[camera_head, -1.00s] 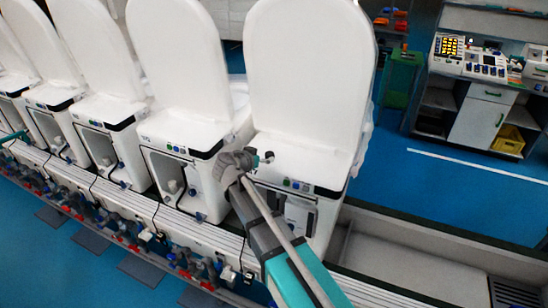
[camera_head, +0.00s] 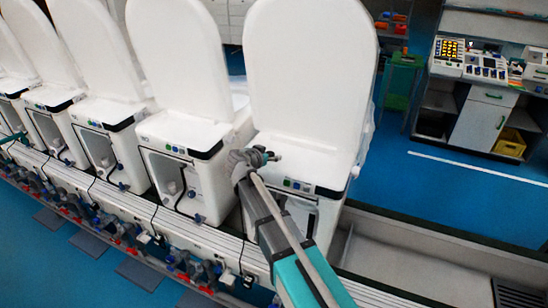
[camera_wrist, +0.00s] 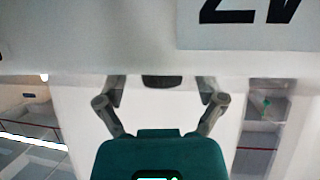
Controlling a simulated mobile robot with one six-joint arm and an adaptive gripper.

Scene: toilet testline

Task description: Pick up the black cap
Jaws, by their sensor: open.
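A small dark object that looks like the black cap (camera_wrist: 161,82) shows in the wrist view, between my two fingers and against the white surface. My gripper (camera_wrist: 161,90) is open, with one finger on each side of the cap and a gap to both. In the head view my gripper (camera_head: 262,156) is over the top front of the nearest white toilet unit (camera_head: 310,150), just below its raised lid. There the cap is hard to tell from the dark fingertips. I cannot tell its exact height relative to the fingers.
More white toilet units (camera_head: 180,135) stand in a row to the left, lids raised. A rail with hoses and fittings (camera_head: 110,225) runs along their front. A bench with control panels (camera_head: 485,70) stands at the back right. Blue floor (camera_head: 445,195) is clear on the right.

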